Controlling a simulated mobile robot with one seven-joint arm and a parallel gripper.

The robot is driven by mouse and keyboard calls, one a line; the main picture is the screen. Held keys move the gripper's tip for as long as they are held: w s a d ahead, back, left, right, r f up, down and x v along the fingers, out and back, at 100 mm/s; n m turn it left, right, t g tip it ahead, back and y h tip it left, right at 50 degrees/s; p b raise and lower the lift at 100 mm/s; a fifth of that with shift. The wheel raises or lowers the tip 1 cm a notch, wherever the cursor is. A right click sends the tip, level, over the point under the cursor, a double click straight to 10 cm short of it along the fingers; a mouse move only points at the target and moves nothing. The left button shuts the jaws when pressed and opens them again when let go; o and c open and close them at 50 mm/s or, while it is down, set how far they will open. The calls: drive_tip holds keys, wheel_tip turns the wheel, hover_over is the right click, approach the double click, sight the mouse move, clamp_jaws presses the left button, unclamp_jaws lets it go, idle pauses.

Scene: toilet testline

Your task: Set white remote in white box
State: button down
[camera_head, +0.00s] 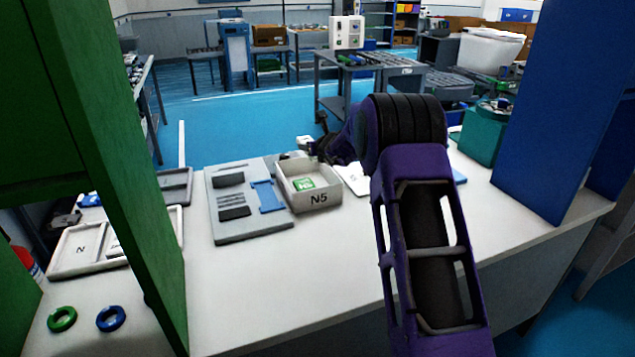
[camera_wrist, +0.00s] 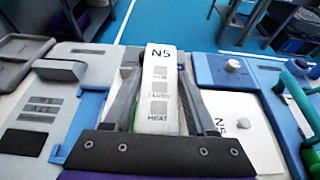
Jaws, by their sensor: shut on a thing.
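The white remote (camera_wrist: 160,90), marked N5, FLUSH and HEAT, is between the two fingers of my gripper (camera_wrist: 160,95) in the wrist view. My gripper is shut on it. In the head view my gripper (camera_head: 310,150) is small and partly hidden by my purple arm, just behind and above the far side of the white box. The white box (camera_head: 318,199), marked N5 on its front, stands open on the table with a green label inside. In the wrist view the box is mostly hidden behind my gripper and the remote.
A grey board (camera_head: 250,232) with dark parts and a blue bracket (camera_head: 268,196) lies left of the box. A white N5 panel (camera_wrist: 240,125) lies to its right. White trays (camera_head: 80,248) and green and blue rings (camera_head: 109,318) are at the left. The table's front is clear.

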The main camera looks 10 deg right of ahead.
wheel_tip(320, 180, down, 8)
drive_tip(key=shift+a+r+b, duration=0.1)
drive_tip(key=shift+r+b, duration=0.1)
drive_tip(key=shift+b, duration=0.25)
drive_tip(key=shift+f+b, duration=0.6)
drive_tip(key=shift+c, duration=1)
unclamp_jaws()
drive_tip(key=shift+r, duration=0.1)
